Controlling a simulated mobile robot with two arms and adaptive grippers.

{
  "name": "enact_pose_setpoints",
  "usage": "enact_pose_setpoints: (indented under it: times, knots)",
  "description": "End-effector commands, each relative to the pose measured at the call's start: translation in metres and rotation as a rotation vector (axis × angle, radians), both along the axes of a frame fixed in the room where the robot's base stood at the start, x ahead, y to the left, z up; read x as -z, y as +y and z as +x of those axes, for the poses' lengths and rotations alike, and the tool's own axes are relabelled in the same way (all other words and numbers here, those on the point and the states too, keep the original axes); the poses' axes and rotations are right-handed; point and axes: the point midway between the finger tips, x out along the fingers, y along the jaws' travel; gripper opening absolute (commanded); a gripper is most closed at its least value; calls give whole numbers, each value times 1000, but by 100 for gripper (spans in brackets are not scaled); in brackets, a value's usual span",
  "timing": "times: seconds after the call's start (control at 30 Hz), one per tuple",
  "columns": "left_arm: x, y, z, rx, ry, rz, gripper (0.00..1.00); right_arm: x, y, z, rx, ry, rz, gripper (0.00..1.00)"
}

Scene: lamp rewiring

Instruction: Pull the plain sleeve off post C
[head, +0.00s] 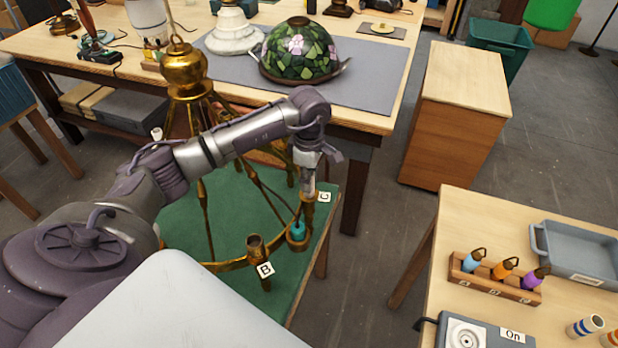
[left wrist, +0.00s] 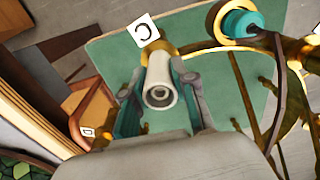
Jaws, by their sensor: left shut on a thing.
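My left gripper (head: 307,178) reaches down over the post tagged C (head: 324,197) on the brass lamp frame (head: 205,215). In the left wrist view its fingers (left wrist: 160,100) are shut on the plain white sleeve (left wrist: 159,78), one finger on each side. The sleeve's open end faces the camera. Its far end meets a brass cup (left wrist: 160,47) beside the C tag (left wrist: 143,30); I cannot tell whether it is still seated. In the head view the fingers mostly hide the sleeve. My right gripper is not in view.
A teal piece (head: 298,230) sits on the neighbouring brass cup. The cup by tag B (head: 264,269) looks open. A rack (head: 495,280) with several coloured holders, a grey tray (head: 580,252) and striped sleeves (head: 585,326) are on the right table.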

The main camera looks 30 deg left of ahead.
Motion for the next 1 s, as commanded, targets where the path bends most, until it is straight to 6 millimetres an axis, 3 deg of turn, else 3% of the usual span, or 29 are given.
enact_pose_setpoints:
  times: [0.77, 1.0]
  knots:
    - [-25, 0, 0, -1, 0, 0, 0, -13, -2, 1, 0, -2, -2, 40]
    - [-47, 1, 0, 0, -2, 1, 0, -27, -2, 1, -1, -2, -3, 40]
